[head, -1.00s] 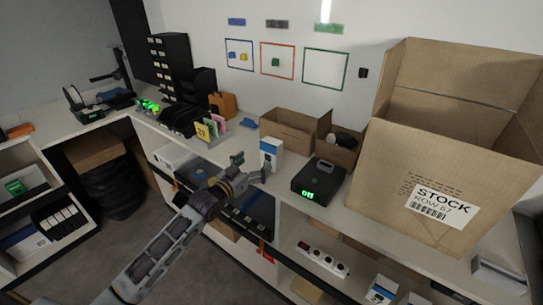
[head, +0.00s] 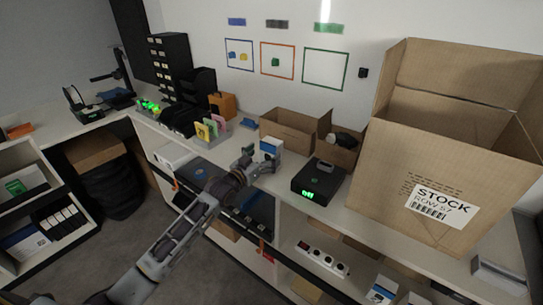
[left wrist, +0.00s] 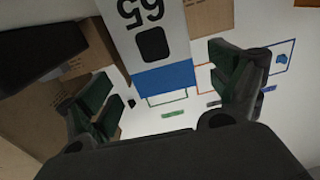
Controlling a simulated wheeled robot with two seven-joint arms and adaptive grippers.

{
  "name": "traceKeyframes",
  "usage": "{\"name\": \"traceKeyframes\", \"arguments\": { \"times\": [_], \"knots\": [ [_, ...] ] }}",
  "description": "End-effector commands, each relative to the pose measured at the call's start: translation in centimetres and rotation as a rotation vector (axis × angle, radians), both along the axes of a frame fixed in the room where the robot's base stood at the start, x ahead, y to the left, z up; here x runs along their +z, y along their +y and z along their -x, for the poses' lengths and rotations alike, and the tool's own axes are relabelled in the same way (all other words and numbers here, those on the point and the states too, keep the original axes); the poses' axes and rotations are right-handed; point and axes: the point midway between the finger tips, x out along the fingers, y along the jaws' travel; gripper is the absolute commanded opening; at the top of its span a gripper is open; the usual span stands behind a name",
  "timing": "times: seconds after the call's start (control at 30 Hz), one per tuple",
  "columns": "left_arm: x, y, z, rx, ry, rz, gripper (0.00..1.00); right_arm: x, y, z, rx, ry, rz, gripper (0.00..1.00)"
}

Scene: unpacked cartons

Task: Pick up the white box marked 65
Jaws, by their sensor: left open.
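The white box marked 65 (head: 271,145) stands on the counter, partly hidden behind my left gripper (head: 260,160) in the head view. In the left wrist view the box (left wrist: 152,40) shows upside down, with the number 65, a dark square and a blue band. My left gripper (left wrist: 165,82) is open there, one finger on each side of the box. Clear gaps show between the fingers and the box in that view. I cannot tell how deep the box sits between them. My right gripper is not in view.
A black device with a green display (head: 318,183) stands just right of the box. Open cartons (head: 290,132) stand behind, and a large STOCK carton (head: 390,180) is at the right. Coloured cards (head: 211,130) stand to the left. A power strip (head: 322,258) lies on the shelf below.

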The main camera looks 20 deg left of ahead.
Motion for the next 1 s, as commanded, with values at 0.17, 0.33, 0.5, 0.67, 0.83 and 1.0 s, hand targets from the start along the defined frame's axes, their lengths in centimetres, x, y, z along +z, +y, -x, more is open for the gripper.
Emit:
{"name": "traceKeyframes", "arguments": {
  "times": [0.17,0.33,0.5,0.67,0.83,1.0],
  "knots": [
    [0.0,0.0,0.0,0.0,0.0,0.0,0.92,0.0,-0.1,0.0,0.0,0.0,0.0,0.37],
    [0.0,0.0,-0.1,0.0,0.0,0.0,0.92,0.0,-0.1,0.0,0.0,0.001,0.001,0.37],
    [0.0,-0.2,-0.9,0.0,-0.001,0.0,0.92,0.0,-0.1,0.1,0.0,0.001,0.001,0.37],
    [0.0,-0.5,-2.0,0.001,-0.001,0.0,0.92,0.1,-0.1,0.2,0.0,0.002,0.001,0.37],
    [0.0,-0.9,-3.4,0.0,-0.002,0.001,0.92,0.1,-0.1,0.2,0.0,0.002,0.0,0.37],
    [0.0,-1.2,-4.5,0.0,-0.002,0.001,0.92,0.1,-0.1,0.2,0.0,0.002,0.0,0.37]
  ]
}}
